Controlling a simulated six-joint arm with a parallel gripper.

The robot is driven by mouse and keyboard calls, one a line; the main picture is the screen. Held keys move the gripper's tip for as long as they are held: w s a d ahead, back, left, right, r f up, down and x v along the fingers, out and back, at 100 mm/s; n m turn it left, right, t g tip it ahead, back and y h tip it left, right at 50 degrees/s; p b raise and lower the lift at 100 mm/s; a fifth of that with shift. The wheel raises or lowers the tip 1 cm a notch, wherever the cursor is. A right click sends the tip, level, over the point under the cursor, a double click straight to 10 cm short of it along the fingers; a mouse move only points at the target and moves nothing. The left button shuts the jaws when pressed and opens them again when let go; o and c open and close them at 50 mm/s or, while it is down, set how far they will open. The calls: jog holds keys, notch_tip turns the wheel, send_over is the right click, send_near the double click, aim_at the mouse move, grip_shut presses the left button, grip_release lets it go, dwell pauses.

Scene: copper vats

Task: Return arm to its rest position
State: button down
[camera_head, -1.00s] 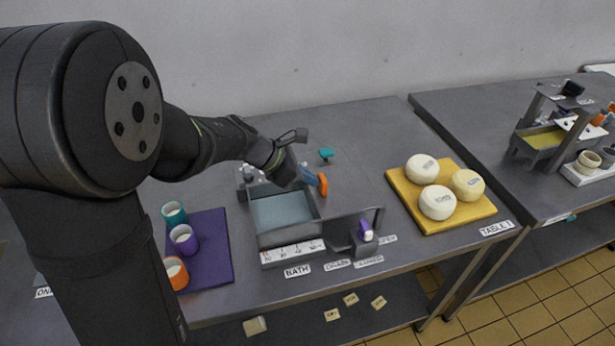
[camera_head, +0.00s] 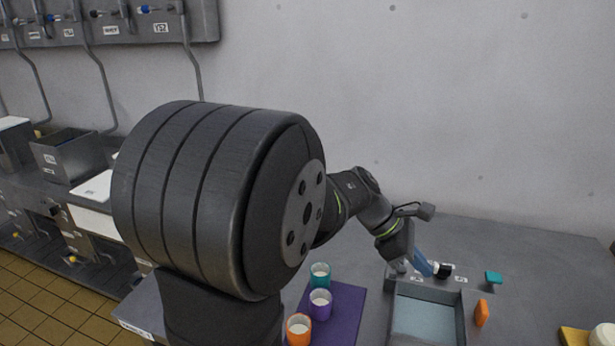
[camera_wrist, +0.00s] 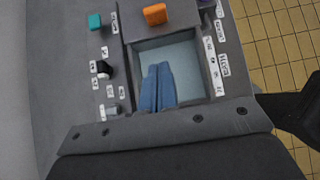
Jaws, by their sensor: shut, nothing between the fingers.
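My gripper (camera_head: 426,266) is at the back edge of the bath in the head view. In the wrist view its two blue fingers (camera_wrist: 159,70) are together with nothing between them, seen against the bath's pale blue basin. The bath (camera_head: 462,318) is a grey metal box with a shallow blue-grey inside; its grey rim also shows in the wrist view (camera_wrist: 215,72). My arm reaches from the left over the bench towards it. The bath's front is cut off in the head view.
An orange piece (camera_head: 481,313) and a teal piece (camera_head: 493,278) are right of the bath. A black knob (camera_head: 443,270) is close to the fingers.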

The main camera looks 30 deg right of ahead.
send_near(478, 310)
notch_tip(478, 310, down, 4)
jog(key=shift+s+d+f, duration=0.15)
jog(key=shift+s+d, duration=0.9)
jog(key=shift+s, duration=0.1)
jog(key=shift+s+d, duration=0.35)
jog(key=shift+d, duration=0.1)
